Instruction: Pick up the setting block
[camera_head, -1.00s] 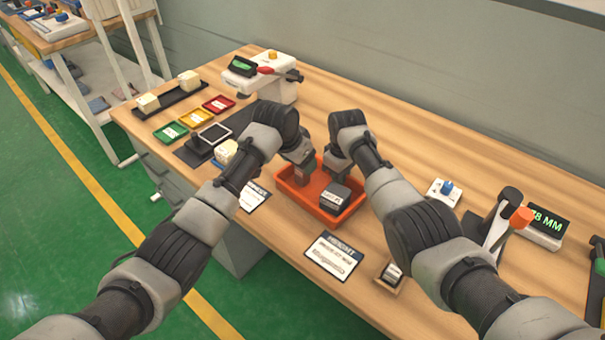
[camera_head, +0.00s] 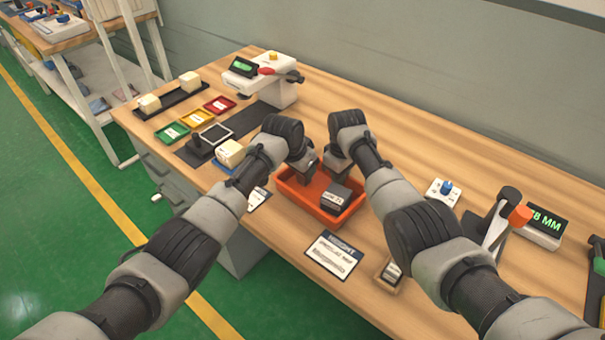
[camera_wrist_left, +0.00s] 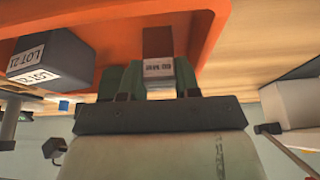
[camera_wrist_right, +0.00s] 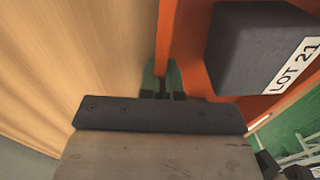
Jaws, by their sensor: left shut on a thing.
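My left gripper (camera_head: 306,172) is shut on a small dark block with a white label, the setting block (camera_wrist_left: 158,66). In the left wrist view the block sits between the fingertips, over the orange tray (camera_wrist_left: 98,18). Whether it touches the tray floor I cannot tell. A larger dark block marked LOT 21 (camera_head: 335,197) rests in the tray. My right gripper (camera_wrist_right: 162,78) has its fingers on both sides of the tray's wall, close against it. In the head view the right gripper is mostly hidden by its own wrist.
A printed card (camera_head: 332,254) and a small wooden holder (camera_head: 390,275) lie in front of the tray. A white device with a blue knob (camera_head: 443,192) stands to the right. Coloured trays (camera_head: 197,118) and a white machine (camera_head: 262,77) stand at the left and back.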

